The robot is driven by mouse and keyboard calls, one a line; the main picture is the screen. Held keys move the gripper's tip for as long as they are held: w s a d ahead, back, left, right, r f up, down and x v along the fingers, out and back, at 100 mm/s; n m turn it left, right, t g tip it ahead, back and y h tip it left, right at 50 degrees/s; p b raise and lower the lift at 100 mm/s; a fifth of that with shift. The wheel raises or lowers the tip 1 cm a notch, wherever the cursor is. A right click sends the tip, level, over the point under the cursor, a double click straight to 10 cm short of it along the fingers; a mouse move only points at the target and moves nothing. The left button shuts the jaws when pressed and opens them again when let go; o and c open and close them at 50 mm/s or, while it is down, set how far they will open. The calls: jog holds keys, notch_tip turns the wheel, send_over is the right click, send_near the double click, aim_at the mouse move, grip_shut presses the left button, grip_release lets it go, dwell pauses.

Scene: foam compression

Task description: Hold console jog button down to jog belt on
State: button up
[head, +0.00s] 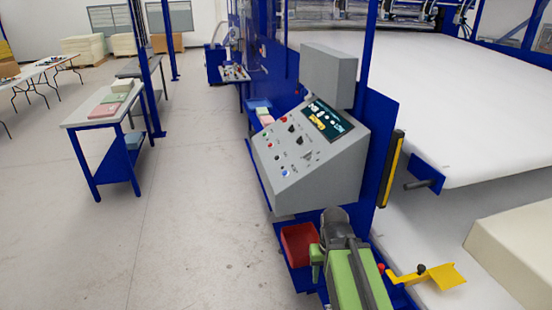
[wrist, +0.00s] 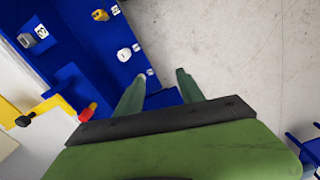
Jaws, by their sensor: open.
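The grey console (head: 318,150) stands at the centre of the head view, with a sloped face carrying a lit screen (head: 328,120) and several small buttons and switches. A blue button (head: 285,173) sits near the face's lower edge; the labels are too small to read, so I cannot tell which is the jog button. My green and black arm is below the console's front edge, apart from its face. In the wrist view my gripper (wrist: 162,75) is open and empty, its two fingers pointing at blue structure and floor. The console face does not show there.
A red bin (head: 299,245) sits below the console. A yellow bracket with a red knob (head: 381,268) is right of my arm. The white belt (head: 450,100) fills the right side. A blue-legged table (head: 98,107) stands left; floor between is clear.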

grip_shut()
dwell(1.1)
